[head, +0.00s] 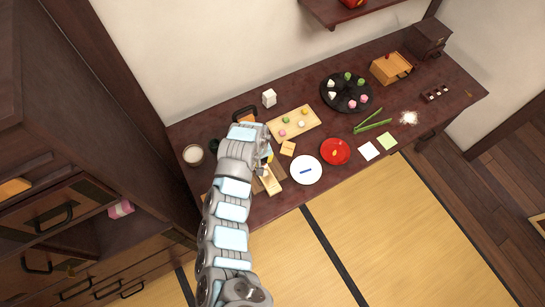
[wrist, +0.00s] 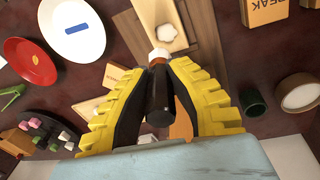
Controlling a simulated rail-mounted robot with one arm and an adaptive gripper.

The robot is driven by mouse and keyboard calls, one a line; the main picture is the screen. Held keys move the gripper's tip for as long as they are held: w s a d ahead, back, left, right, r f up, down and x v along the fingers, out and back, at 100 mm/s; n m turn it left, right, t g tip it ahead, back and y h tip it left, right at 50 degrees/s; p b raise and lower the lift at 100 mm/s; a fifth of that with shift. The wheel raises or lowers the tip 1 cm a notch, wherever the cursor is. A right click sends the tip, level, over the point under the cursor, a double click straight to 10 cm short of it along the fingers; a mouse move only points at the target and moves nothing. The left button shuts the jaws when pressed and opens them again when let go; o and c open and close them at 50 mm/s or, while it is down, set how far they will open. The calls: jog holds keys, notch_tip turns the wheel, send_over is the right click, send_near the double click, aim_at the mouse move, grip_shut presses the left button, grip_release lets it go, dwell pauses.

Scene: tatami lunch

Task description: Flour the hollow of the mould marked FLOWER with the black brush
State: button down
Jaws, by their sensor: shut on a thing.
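My gripper (wrist: 158,85) is shut on the black brush (wrist: 158,98), whose dark handle stands between the yellow fingers. The brush's pale tip (wrist: 159,54) points at a wooden mould (wrist: 188,50) with a pale, flower-shaped hollow (wrist: 168,28). The tip appears at the hollow's near edge; I cannot tell whether it touches. In the head view my gripper (head: 266,160) is over the table's left part, and the mould (head: 269,181) shows just below it. The brush is mostly hidden there by my arm. No FLOWER marking can be read on the mould.
A block marked PEAK (wrist: 268,10) lies to the mould's right in the wrist view. A white plate (head: 306,169) and a red dish (head: 335,151) stand near the mould. A round bowl (head: 193,154) and a dark cup (wrist: 252,101) are close by. A black tray (head: 362,104) holds sweets.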

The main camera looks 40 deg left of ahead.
jog(key=shift+f+b, duration=2.4)
jog(key=shift+f, duration=0.45)
jog(key=shift+p, duration=0.4)
jog(key=shift+f, duration=1.15)
jog(key=shift+w+d, duration=0.1)
jog(key=shift+w, duration=0.05)
jog(key=shift+s+a+p, duration=0.2)
jog(key=shift+s+p, duration=0.15)
jog(key=shift+p, duration=0.1)
jog(key=shift+w+a, duration=0.1)
jog(key=shift+w, duration=0.15)
jog(key=shift+s+d+p, duration=0.15)
jog(key=shift+d+p, duration=0.25)
jog(key=shift+p, duration=0.2)
dwell(0.3)
jog(key=shift+w+a, duration=0.15)
jog(key=shift+w, duration=0.1)
